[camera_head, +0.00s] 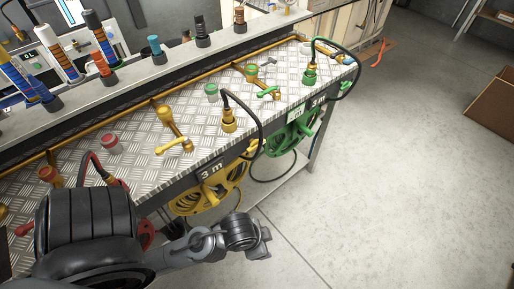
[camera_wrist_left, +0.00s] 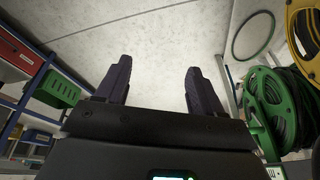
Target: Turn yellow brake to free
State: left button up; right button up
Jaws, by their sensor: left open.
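My left gripper (camera_head: 262,243) is in front of the bench, low and right of the yellow reel, touching nothing. In the left wrist view its fingers (camera_wrist_left: 158,85) are apart and empty. Part of the yellow reel (camera_wrist_left: 304,32) shows at the upper right there. My right gripper is not in view.
A green reel (camera_head: 290,133) hangs right of the yellow one; it also shows in the left wrist view (camera_wrist_left: 268,100). A black hose loop (camera_head: 258,130) hangs over the bench edge. A green crate (camera_wrist_left: 60,90) sits on a shelf. The floor (camera_head: 400,190) at right is clear.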

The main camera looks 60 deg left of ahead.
pick_arm(q)
jog(key=w+a+r+m+t, duration=0.2)
jog(key=w+r+m+t, duration=0.1)
jog(key=w+m+t, duration=0.3)
jog(key=n+y+b, duration=0.1)
jog(key=y+b, duration=0.2)
jog(key=y, duration=1.2)
send_near(254, 144)
jog(key=s+f, duration=0.1)
jog(key=w+b+x, duration=0.1)
jog(key=b+x, duration=0.4)
jog(key=x, duration=0.4)
jog(key=shift+w+d+f+n, duration=0.15)
jog(key=shift+d+f+n, duration=0.15)
jog(key=shift+n, duration=0.1)
